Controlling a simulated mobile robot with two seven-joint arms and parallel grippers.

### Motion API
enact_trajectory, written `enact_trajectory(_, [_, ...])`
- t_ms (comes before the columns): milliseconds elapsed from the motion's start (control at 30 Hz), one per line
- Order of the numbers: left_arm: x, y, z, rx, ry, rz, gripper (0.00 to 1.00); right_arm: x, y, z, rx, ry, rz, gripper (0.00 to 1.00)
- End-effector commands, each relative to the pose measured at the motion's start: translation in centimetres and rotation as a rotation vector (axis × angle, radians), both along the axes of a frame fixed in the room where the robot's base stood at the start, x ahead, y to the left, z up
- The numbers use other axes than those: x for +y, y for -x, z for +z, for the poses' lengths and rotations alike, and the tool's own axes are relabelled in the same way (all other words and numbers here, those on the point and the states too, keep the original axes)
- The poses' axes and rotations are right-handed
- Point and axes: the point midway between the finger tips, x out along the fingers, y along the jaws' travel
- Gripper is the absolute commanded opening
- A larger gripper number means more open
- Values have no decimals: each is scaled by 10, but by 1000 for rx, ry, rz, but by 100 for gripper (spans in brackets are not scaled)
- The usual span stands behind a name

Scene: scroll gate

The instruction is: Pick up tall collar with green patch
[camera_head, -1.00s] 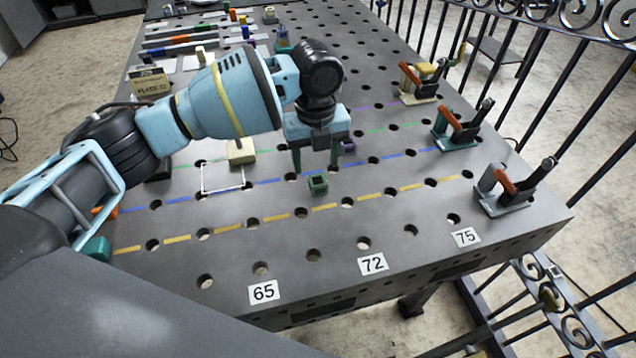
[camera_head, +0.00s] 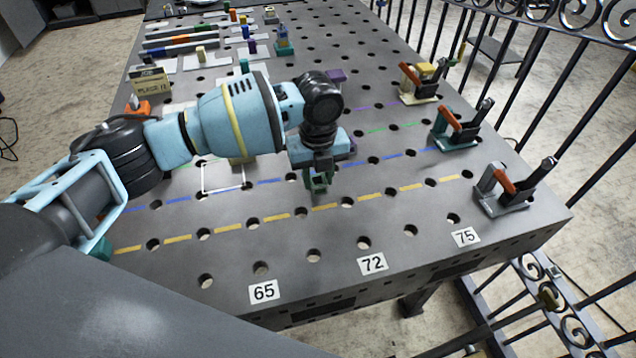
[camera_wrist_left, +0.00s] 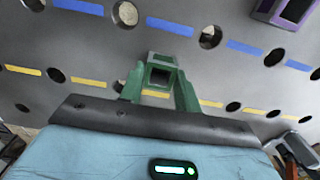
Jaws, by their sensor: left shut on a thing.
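The collar with green patch (camera_head: 320,187) is a small green and dark hollow square piece on the perforated metal table, between the blue and yellow dashed lines. My left gripper (camera_head: 318,179) is down around it, its fingers shut on its two sides. The head view shows only part of the collar below the jaws. In the left wrist view the collar (camera_wrist_left: 163,58) sits between the green fingertips of my left gripper (camera_wrist_left: 159,84), its square opening visible. I cannot tell whether it still touches the table. My right gripper is not in view.
Toggle clamps with red handles, one grey (camera_head: 500,203), one green-based (camera_head: 455,141) and one yellow (camera_head: 415,95), stand along the right edge. A purple piece (camera_wrist_left: 284,11) lies beyond the collar. A white square outline (camera_head: 222,191) is to the left. The front strip is clear.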

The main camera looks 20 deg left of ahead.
Motion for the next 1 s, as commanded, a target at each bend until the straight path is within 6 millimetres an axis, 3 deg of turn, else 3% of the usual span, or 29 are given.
enact_trajectory(100, [0,0,1,-1,1,0,5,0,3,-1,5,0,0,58])
enact_trajectory(467, [0,-1,6,-2,1,0,5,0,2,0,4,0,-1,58])
enact_trajectory(733, [-1,-1,39,-3,2,-1,5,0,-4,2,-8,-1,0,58])
enact_trajectory(1000, [-13,56,43,-2,2,-5,5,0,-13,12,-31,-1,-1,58])
